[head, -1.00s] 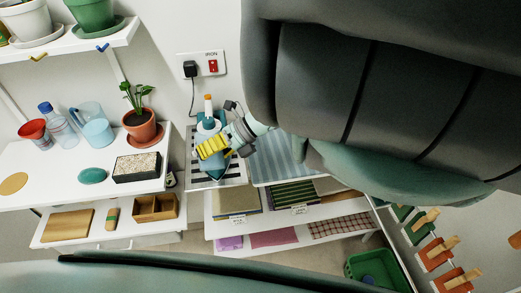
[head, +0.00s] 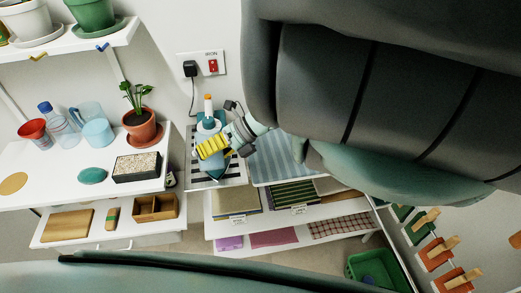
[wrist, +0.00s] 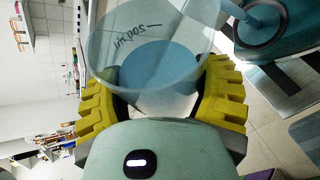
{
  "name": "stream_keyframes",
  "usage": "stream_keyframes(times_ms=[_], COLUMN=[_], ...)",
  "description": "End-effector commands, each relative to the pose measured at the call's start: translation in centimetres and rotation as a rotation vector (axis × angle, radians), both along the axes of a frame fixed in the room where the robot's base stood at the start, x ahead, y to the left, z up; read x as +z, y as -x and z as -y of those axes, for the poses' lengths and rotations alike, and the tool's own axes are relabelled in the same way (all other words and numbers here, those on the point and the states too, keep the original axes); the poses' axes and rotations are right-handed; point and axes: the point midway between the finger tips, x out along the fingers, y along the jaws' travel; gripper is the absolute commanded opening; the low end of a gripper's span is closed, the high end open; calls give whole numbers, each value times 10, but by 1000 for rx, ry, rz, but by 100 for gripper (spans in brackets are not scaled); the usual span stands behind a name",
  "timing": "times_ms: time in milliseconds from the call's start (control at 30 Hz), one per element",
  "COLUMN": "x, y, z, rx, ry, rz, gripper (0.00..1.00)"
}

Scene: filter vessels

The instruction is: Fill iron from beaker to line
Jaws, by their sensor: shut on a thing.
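My gripper (wrist: 162,100), with yellow ribbed fingers, is shut on a clear beaker (wrist: 110,35) marked 200 ml in the wrist view. The beaker is tilted, with blue at its lower part. A pale blue band, which looks like a water stream, runs from near the beaker's rim to a dark round opening on the blue-green iron (wrist: 290,40). In the head view, my gripper (head: 212,146) is over the ironing spot. The iron (head: 213,169) is there, largely covered by the gripper. The iron's fill line and water level cannot be made out.
A striped rest (head: 236,172) lies under the iron, beside a blue striped board (head: 285,160). A wall socket (head: 202,66) with a red switch and black plug is behind. A blue jug (head: 97,130), bottle (head: 58,128) and potted plant (head: 141,125) stand on the left shelf.

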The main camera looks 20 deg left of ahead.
Motion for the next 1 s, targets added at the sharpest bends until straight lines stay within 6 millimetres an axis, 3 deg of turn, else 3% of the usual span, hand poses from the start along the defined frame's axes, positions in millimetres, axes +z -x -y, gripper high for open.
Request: stream_keyframes(times_ms=[1000], x=[0], y=[1], z=[-1], rx=[2], ry=[16], rz=[-29], gripper=[26])
